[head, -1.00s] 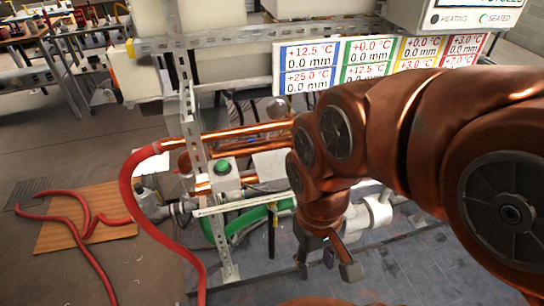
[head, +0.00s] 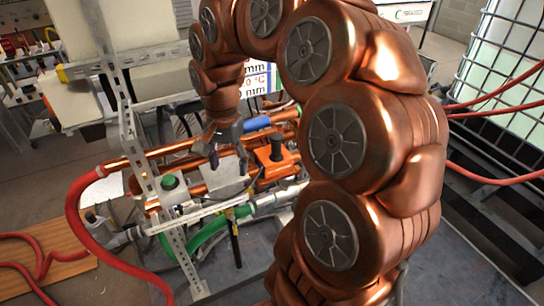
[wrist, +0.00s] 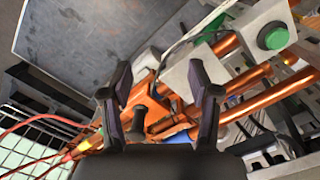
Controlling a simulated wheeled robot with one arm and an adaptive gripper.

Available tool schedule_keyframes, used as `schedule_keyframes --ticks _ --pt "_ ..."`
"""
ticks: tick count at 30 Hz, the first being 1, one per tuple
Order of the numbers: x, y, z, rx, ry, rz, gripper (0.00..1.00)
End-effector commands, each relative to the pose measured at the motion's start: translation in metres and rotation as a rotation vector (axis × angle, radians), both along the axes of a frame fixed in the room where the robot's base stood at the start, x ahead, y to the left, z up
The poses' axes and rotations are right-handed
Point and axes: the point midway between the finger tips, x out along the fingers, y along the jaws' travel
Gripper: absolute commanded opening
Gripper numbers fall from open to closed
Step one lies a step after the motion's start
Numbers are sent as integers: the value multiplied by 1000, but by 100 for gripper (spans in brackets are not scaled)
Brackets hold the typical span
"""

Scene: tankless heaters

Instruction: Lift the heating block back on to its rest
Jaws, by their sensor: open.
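An orange block (head: 272,170) with a black upright knob (head: 277,148), which looks like the heating block, sits among the copper pipes right of a grey box. In the wrist view, the orange block (wrist: 158,103) and its black knob (wrist: 137,124) appear between my fingers, farther off than the fingertips. My gripper (head: 227,158) is open and empty, pointing down to the left of the block in the head view. Its two dark fingers are spread in the wrist view (wrist: 160,75). I cannot tell the block's rest apart.
A slotted metal upright (head: 145,170), copper pipes (head: 140,160), a blue sleeve (head: 257,123) and green hose (head: 208,233) crowd the area. A red hose (head: 76,215) loops at left.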

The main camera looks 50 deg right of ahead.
Motion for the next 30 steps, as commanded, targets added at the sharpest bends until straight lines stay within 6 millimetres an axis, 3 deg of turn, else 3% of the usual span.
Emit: schedule_keyframes --ticks 3,9,15,20,30 --pt "26 -50 -3 -3 -9 -260 61" --pt "45 -135 -13 -20 -15 -680 61" --pt "44 -188 -23 -37 -14 -937 61" --pt "42 -202 -28 -42 -12 -1004 61" --pt "42 -201 -53 -42 -11 -1004 61"
